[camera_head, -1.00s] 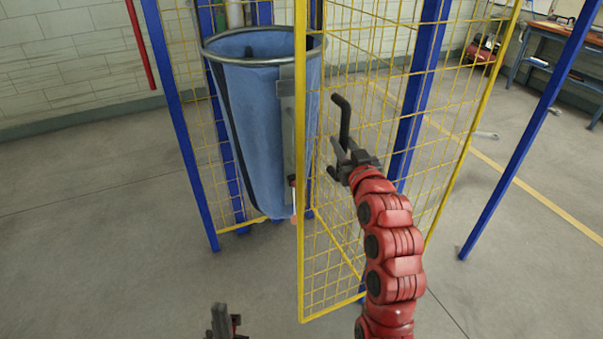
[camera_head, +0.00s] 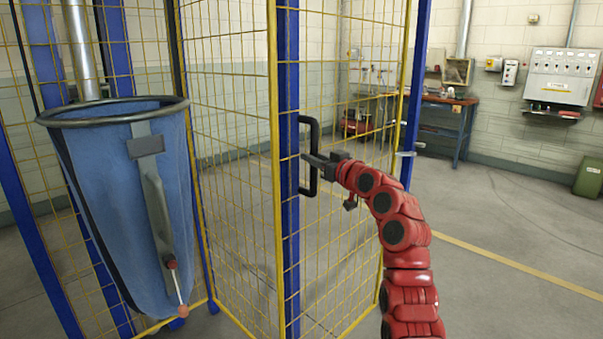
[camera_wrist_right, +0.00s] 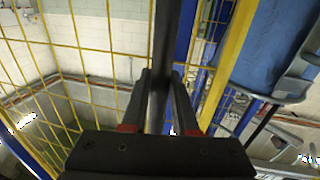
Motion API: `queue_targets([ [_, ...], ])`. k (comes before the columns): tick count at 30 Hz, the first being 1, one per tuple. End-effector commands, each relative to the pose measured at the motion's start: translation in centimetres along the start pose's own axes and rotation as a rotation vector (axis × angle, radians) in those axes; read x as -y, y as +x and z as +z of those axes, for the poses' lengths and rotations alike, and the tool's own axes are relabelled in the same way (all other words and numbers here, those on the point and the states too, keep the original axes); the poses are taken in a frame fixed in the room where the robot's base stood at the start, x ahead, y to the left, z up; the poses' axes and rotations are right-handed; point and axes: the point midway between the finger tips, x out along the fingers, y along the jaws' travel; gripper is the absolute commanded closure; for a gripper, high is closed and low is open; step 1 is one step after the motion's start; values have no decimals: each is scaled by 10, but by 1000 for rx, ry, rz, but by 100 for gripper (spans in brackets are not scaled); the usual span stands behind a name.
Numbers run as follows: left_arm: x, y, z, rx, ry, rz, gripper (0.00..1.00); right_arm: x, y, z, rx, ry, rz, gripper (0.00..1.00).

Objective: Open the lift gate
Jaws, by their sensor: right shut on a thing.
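The lift gate is a yellow wire-mesh panel (camera_head: 345,250) in a yellow frame, right of centre in the head view. Its black D-shaped handle (camera_head: 304,124) stands upright near the panel's left edge. My right gripper (camera_head: 314,161) is shut on the handle's bar. In the right wrist view the dark bar (camera_wrist_right: 165,35) runs between my fingers (camera_wrist_right: 160,85), with mesh behind it. The gate stands swung out, with the blue sling bag (camera_head: 125,215) in plain view to its left. My left gripper is not in view.
Blue posts (camera_head: 288,75) and more yellow mesh (camera_head: 225,110) surround the bag. A workbench (camera_head: 445,125) and a wall electrical panel (camera_head: 560,75) are at the back right. The grey floor (camera_head: 500,220) at the right is clear.

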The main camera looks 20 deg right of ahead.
Motion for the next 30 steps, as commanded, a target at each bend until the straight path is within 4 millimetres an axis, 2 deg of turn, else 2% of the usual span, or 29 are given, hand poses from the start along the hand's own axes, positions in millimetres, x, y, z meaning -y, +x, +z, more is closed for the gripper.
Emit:
queue_targets([
  [6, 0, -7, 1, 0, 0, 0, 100, -11, 2, 2, 3, 1, 2, 100],
  [17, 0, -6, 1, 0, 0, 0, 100, -11, 2, 2, 3, 1, 2, 100],
  [18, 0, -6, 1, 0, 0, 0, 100, -11, 2, 2, 3, 1, 2, 68],
  [22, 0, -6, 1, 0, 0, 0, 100, -11, 2, 2, 3, 1, 1, 44],
  [30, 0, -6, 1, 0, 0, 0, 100, -10, 2, 1, 2, 1, 0, 43],
])
